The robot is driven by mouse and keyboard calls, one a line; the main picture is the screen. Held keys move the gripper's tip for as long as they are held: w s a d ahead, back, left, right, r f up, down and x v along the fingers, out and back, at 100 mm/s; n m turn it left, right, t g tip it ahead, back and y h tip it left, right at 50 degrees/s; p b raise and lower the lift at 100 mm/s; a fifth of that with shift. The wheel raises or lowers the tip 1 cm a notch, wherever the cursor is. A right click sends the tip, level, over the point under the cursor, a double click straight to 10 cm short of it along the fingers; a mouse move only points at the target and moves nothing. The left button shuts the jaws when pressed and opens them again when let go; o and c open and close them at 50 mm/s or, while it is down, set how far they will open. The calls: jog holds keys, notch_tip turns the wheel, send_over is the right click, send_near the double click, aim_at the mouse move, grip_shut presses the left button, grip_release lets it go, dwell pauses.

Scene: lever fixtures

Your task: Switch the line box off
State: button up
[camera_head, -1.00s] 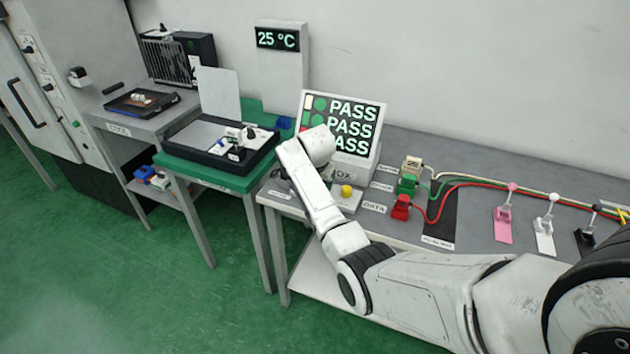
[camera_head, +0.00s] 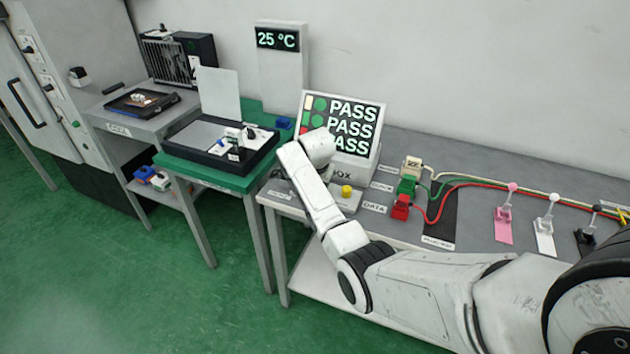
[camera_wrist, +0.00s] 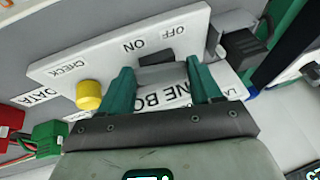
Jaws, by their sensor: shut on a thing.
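The line box (camera_wrist: 105,62) shows in the wrist view as a white panel with upside-down OFF, ON and CHECK labels and a yellow button (camera_wrist: 89,95). My gripper (camera_wrist: 162,82) has its two teal fingers on either side of a grey switch handle (camera_wrist: 160,76) and is shut on it. A dark slot (camera_wrist: 155,58) lies just beyond the handle, near the ON label. In the head view the yellow button (camera_head: 346,191) shows beside my arm, which hides the handle and my fingers.
A screen (camera_head: 345,122) with PASS on three lines stands behind the box. Cream, green and red (camera_head: 401,207) plugs with cables sit to the right on the grey bench. A black device (camera_wrist: 240,47) is close beside the panel in the wrist view.

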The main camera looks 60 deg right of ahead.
jog(key=shift+w+f+g+b, duration=0.1)
jog(key=shift+w+g+b, duration=0.2)
jog(key=shift+g+b, duration=0.3)
jog(key=shift+c, duration=0.2)
jog(key=g+b, duration=0.2)
jog(key=shift+w+f+n+g+b, duration=0.2)
jog(key=shift+w+n+g+b, duration=0.1)
jog(key=shift+n, duration=0.1)
jog(key=shift+r+g+h+b, duration=0.25)
jog(key=shift+g+h+b, duration=0.05)
jog(key=shift+g+b, duration=0.2)
jog(key=o, duration=1.1)
jog(key=shift+c, duration=0.2)
jog(key=shift+r, duration=0.1)
jog(key=v, duration=1)
jog(key=shift+a+r, duration=0.2)
jog(key=shift+r, duration=0.1)
jog(key=shift+f, duration=0.1)
